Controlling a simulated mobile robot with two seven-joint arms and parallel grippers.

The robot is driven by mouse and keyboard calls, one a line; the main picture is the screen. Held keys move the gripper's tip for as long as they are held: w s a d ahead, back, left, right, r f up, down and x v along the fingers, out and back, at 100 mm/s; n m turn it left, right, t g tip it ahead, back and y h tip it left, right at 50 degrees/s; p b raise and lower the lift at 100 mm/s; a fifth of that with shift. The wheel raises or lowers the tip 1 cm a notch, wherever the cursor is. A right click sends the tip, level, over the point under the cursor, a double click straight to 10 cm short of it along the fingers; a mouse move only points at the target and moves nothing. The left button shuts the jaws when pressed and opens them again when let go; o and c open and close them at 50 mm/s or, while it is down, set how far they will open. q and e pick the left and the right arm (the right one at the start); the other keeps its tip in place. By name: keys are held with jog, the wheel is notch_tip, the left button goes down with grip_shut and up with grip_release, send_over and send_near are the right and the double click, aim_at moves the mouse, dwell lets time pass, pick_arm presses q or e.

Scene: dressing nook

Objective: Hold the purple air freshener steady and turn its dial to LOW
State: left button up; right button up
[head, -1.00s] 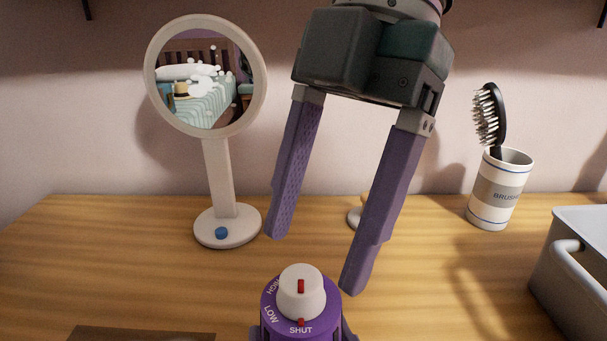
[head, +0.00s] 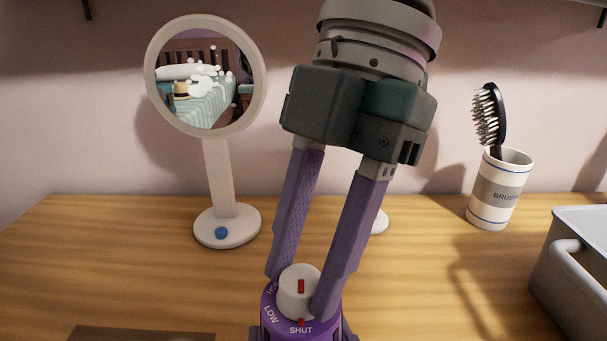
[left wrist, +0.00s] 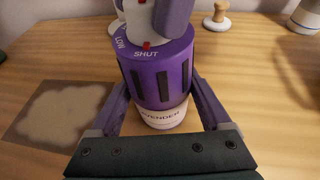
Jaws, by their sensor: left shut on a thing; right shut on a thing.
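The purple air freshener (head: 271,323) stands upright at the bottom of the head view, its lower part cut off. In the left wrist view its purple body (left wrist: 158,75) shows whole, above a white base with lettering. Its white dial (head: 299,287) has a red mark that lines up with the red mark at SHUT; LOW and HIGH lie to the left. My right gripper (head: 295,292) comes down from above and is shut on the dial, one finger on each side. My left gripper (left wrist: 160,112) is shut on the body, a finger on either side.
A round mirror (head: 227,228) stands behind on the left. A brush cup (head: 495,205) with a hairbrush (head: 488,115) and a grey bin (head: 580,265) are on the right. A brown mat (head: 140,334) lies at the front left. A small knobbed object (left wrist: 217,17) stands behind.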

grip_shut()
jog(key=shift+m, duration=0.4)
jog(key=m+t, duration=0.1)
jog(key=m, duration=0.1)
jog(key=m+t+y, duration=0.1)
jog(key=m, duration=0.2)
jog(key=shift+s+d+m, duration=0.1)
jog(key=shift+s+m, duration=0.1)
jog(key=shift+m, duration=0.1)
jog(key=m+t, duration=0.2)
jog(key=m, duration=0.3)
jog(key=shift+s, duration=0.1)
jog(key=shift+m, duration=0.3)
jog(key=o, duration=0.9)
grip_release()
jog(key=shift+c, duration=0.2)
